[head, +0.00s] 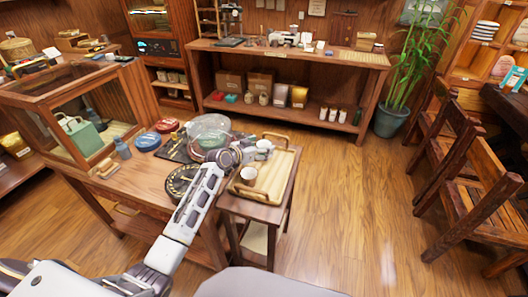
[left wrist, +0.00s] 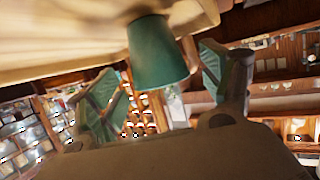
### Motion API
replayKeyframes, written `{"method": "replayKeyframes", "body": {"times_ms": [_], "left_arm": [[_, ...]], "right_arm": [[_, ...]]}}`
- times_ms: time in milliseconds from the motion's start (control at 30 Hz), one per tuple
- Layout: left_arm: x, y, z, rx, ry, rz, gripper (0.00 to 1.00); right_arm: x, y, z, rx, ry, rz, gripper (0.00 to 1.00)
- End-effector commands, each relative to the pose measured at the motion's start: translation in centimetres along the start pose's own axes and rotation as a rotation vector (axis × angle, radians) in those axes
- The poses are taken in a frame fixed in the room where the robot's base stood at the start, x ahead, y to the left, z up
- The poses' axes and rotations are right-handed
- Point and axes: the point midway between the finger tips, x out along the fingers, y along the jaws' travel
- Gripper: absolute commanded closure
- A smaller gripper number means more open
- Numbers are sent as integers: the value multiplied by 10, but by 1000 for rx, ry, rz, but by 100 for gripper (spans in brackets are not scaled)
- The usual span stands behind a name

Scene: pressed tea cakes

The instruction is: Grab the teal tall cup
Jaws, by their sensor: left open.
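The teal tall cup (left wrist: 157,52) shows in the left wrist view, where the picture is turned over and the cup's wide end points down. It stands against a pale wooden surface, between the two spread fingers of my left gripper (left wrist: 162,78). The fingers have green pads, and a gap shows on each side of the cup. In the head view my left gripper (head: 242,156) is over the left side of the wooden tray (head: 277,186). I cannot pick out the teal cup there; the gripper may hide it. My right gripper is not in view.
White cups stand near the gripper, one (head: 249,174) in front and another (head: 264,145) behind. A glass dome (head: 209,126), dark round clock-like plate (head: 183,181) and blue dish (head: 148,141) crowd the table to the left. Open floor lies right of the tray.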

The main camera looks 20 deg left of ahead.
Motion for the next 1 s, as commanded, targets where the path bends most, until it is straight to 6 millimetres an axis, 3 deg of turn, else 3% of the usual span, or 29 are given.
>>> {"method": "replayKeyframes", "body": {"times_ms": [467, 833, 1000], "left_arm": [[1, 0, 0, 0, 0, 0, 20], [1, 0, 0, 0, 0, 0, 65], [1, 0, 0, 0, 0, 0, 67]], "right_arm": [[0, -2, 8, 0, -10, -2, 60], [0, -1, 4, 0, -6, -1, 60], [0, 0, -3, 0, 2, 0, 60]]}}
